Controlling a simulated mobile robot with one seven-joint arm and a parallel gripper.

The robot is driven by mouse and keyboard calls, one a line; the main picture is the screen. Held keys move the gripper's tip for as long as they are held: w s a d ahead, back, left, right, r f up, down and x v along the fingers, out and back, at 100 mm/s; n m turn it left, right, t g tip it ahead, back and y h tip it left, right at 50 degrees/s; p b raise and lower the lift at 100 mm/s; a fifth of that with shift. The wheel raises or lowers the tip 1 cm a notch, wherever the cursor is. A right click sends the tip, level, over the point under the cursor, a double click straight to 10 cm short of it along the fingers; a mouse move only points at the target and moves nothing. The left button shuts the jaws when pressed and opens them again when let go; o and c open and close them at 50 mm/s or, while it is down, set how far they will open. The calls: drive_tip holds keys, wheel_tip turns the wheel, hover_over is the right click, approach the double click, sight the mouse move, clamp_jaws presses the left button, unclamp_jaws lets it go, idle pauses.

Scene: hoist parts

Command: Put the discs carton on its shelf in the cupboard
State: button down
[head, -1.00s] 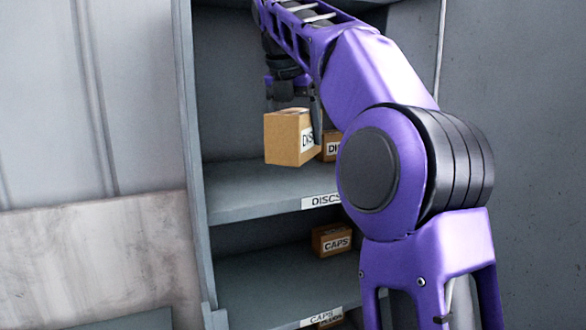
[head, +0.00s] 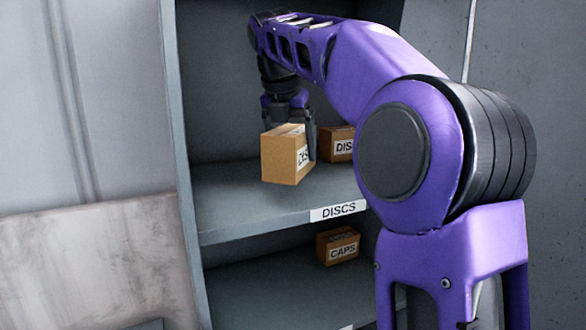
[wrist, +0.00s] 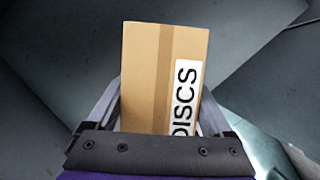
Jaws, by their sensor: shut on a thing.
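The discs carton (head: 284,155) is a tan box with a white label. My gripper (head: 290,128) is shut on it and holds it from above, in front of or over the shelf marked DISCS (head: 260,205). A gap seems to show between the carton's underside and the shelf board, though the exact height is hard to tell. In the wrist view the carton (wrist: 150,75) sits between both fingers, its DISCS label facing up the right side.
Another discs carton (head: 337,143) stands on the same shelf, just right of the held one. A caps carton (head: 337,245) stands on the shelf below. The cupboard's left side wall (head: 178,150) is near. The shelf's left part is bare.

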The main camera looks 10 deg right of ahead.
sight(286, 131)
drive_tip(key=shift+f, duration=2.25)
drive_tip(key=shift+f, duration=0.15)
unclamp_jaws()
drive_tip(key=v, duration=1.2)
